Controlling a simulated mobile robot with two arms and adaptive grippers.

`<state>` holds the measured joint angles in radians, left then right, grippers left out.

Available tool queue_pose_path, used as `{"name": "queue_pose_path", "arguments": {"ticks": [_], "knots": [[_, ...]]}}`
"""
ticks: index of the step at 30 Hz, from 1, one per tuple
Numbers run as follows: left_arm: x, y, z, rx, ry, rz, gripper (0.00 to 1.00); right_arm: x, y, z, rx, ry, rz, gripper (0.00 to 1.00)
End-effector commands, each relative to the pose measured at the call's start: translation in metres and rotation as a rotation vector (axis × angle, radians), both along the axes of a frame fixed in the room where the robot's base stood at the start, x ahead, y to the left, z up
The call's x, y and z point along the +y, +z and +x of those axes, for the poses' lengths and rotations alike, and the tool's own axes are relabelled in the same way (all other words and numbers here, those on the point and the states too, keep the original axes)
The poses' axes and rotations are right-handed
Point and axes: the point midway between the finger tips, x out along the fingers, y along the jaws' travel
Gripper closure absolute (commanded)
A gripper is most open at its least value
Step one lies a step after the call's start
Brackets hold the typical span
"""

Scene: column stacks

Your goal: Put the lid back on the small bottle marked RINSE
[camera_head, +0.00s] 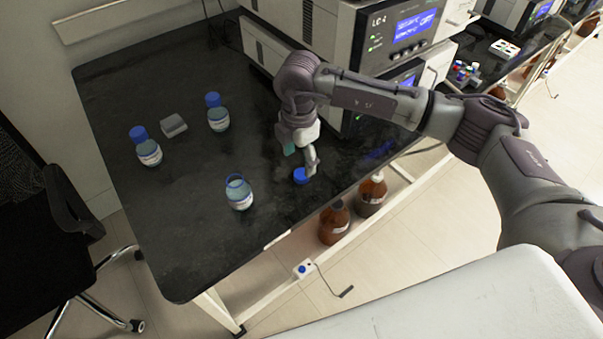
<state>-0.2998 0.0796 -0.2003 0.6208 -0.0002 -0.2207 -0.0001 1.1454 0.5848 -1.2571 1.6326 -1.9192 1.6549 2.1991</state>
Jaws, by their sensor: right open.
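A small clear bottle (240,196) with no lid stands upright on the black bench; its blue neck ring is open at the top. A loose blue lid (300,176) lies on the bench to its right. My right gripper (300,158) is open and points down just above and behind the lid, with a finger beside it; I cannot tell whether it touches. Two more bottles, one at the left (149,153) and one further back (218,120), have blue lids on. The labels are too small to read, so I cannot tell which says RINSE. My left gripper is out of view.
A small grey block (173,125) lies between the two lidded bottles. The LC instrument (385,40) stands behind my right arm. Brown bottles (334,223) stand below the bench's front edge. The bench (185,235) is clear at front left.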

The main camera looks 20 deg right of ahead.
Motion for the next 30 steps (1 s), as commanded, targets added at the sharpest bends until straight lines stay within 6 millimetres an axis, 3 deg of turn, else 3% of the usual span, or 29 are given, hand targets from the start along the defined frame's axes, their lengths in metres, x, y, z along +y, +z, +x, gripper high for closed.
{"name": "queue_pose_path", "arguments": {"ticks": [10, 22, 23, 30], "knots": [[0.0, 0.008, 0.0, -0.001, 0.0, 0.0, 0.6, -0.004, -0.046, -0.002, 0.004, -0.001, -0.001, 0.32], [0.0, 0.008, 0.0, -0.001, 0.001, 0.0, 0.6, -0.004, -0.051, -0.001, 0.001, 0.0, 0.0, 0.32], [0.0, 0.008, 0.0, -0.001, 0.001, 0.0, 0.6, -0.004, -0.051, -0.001, 0.001, 0.0, 0.0, 0.34], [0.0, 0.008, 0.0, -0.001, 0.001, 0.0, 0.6, -0.004, -0.05, -0.001, 0.001, 0.0, 0.0, 0.74]]}}
